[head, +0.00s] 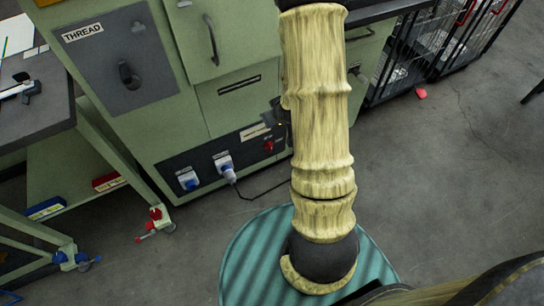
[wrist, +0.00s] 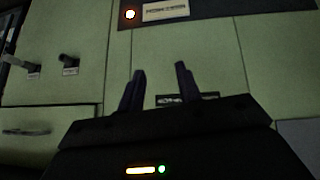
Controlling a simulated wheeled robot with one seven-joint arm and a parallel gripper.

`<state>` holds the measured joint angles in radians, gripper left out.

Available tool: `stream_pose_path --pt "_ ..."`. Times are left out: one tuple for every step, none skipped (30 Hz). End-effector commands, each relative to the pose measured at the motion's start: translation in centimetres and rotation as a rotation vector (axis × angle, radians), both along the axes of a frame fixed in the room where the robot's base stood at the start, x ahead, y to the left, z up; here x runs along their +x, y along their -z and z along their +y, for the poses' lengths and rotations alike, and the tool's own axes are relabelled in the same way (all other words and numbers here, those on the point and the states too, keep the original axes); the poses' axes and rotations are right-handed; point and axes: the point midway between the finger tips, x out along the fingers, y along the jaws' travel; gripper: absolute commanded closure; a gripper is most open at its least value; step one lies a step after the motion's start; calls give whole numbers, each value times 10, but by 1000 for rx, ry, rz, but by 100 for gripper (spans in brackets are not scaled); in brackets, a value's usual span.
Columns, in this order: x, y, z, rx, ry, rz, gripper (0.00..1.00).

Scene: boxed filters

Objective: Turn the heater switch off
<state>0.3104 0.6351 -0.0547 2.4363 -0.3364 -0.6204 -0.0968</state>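In the wrist view, my gripper (wrist: 160,80) has its two dark fingers apart with nothing between them, in front of a pale green cabinet front. An orange lamp (wrist: 130,14) glows on a dark panel at the top, beside a pale label (wrist: 166,10) too blurred to read. I cannot make out the heater switch for certain. In the head view, the cabinet's lower dark panel (head: 205,165) carries a similar label (head: 255,132) and a red button (head: 268,146). My sleeved arm hides the panel's right end there, and the gripper is not clearly visible.
A THREAD panel (head: 125,60) has a black knob. A workbench (head: 50,110) stands left, and wire cages (head: 440,45) stand right.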

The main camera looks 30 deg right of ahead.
Motion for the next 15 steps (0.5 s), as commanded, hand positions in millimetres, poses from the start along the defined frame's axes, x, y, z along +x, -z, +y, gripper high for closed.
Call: stream_pose_path --pt "1 38 -7 3 -2 -17 65" --pt "3 51 -10 4 -6 -33 65" --pt "5 67 -14 7 -11 -55 65" --pt "6 80 -17 10 -14 -69 65" --pt "7 92 -19 13 -16 -85 65" --pt "7 109 -23 17 -21 -105 65" --pt "8 121 -26 19 -23 -122 65" --pt "8 133 -28 23 -26 -139 65" --pt "8 150 -32 27 -28 -162 65" --pt "8 162 -34 32 -30 -178 65" --pt "7 174 -36 37 -33 -196 65" --pt "6 190 -39 43 -33 -218 65" --pt "5 202 -41 49 -35 -234 65" --pt "4 214 -43 53 -33 -252 65" --pt "2 229 -46 60 -34 -276 65"
